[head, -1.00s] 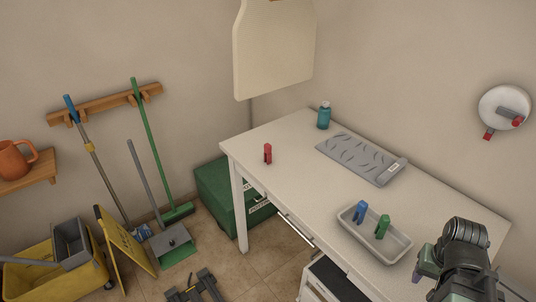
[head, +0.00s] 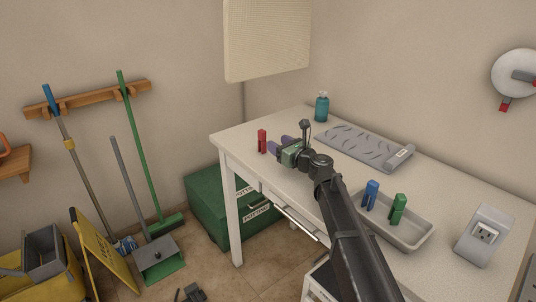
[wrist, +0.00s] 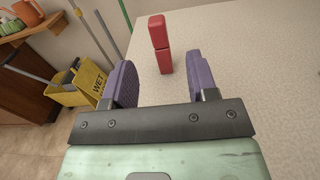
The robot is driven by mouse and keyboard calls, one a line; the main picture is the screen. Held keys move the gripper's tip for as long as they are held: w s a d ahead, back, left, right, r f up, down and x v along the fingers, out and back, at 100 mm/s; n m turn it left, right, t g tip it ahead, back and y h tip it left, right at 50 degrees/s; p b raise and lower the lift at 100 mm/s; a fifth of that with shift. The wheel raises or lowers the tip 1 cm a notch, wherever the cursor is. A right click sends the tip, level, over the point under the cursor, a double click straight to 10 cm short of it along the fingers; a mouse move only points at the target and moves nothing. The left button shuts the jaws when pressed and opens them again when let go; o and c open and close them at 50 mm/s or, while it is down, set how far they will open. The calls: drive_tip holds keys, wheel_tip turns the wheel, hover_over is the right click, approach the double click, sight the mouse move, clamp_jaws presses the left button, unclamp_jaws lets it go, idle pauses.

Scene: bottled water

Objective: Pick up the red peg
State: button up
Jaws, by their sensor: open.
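The red peg (head: 262,141) stands upright on the white table (head: 240,138) near its far left edge. My gripper (head: 275,142) is open just to the right of the peg in the head view, low over the table, and its fingers point toward the peg.
A grey tray (head: 412,246) holds a blue peg (head: 370,194) and a green peg (head: 397,209). A grey mat (head: 365,148) and a teal bottle (head: 322,106) are at the back. A socket box (head: 484,235) stands at right. The tabletop around the red peg is clear.

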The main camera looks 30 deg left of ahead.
sight(259, 130)
drive_tip(key=x, duration=1)
drive_tip(key=shift+w+a+r, duration=0.1)
drive_tip(key=shift+a+r, duration=0.15)
drive_tip(key=shift+a, duration=0.15)
drive_tip(key=shift+d, duration=0.1)
drive_tip(key=c, duration=1)
drive_tip(key=shift+r+p, duration=0.15)
drive_tip(key=shift+p, duration=0.15)
wheel_tip(259, 130, up, 20)
drive_tip(key=p, duration=1.9)
drive_tip(key=shift+p, duration=0.4)
